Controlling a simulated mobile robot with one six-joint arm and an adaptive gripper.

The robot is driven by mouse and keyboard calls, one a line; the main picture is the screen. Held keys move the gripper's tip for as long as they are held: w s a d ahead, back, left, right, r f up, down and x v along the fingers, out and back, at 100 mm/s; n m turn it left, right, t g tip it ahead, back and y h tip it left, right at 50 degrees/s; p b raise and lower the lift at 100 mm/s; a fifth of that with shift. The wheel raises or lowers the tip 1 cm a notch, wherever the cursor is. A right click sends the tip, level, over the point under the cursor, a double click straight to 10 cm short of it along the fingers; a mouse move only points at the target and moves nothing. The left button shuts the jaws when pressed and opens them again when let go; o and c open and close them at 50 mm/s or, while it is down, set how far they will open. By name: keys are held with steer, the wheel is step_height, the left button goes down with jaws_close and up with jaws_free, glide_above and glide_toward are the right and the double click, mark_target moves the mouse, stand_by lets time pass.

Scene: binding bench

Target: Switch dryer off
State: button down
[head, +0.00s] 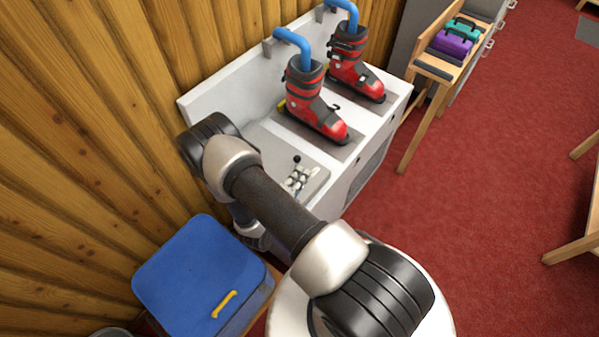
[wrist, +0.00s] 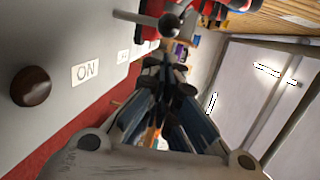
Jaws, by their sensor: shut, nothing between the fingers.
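The dryer (head: 345,192) is a white cabinet against the plank wall, with blue pipes leading into two red-and-black boots. In the head view, a black ball-topped control (head: 297,159) stands on its grey panel. In the wrist view, the panel carries an ON label (wrist: 85,72) beside a round dark knob (wrist: 30,86). A grey rod with a rounded end (wrist: 165,26) sticks out farther up. My gripper (wrist: 178,76) is shut and empty, with its fingertips just below that rod end in the picture; I cannot tell whether they touch. My arm hides part of the panel in the head view.
The boots (head: 314,103) (head: 352,68) stand on the dryer beyond the panel. A blue-lidded box (head: 200,275) with a yellow handle is at lower left. A wooden bench (head: 415,125) bears purple and teal cases. Red carpet (head: 480,200) lies open to the right.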

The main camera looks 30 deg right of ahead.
mark_target(296, 164)
steer(key=shift+w+d+f, duration=0.1)
steer(key=shift+w+d, duration=0.1)
steer(key=shift+w, duration=0.65)
steer(key=shift+w+d+b, duration=0.55)
steer(key=shift+d+b, duration=0.1)
steer(key=shift+s+a, duration=0.1)
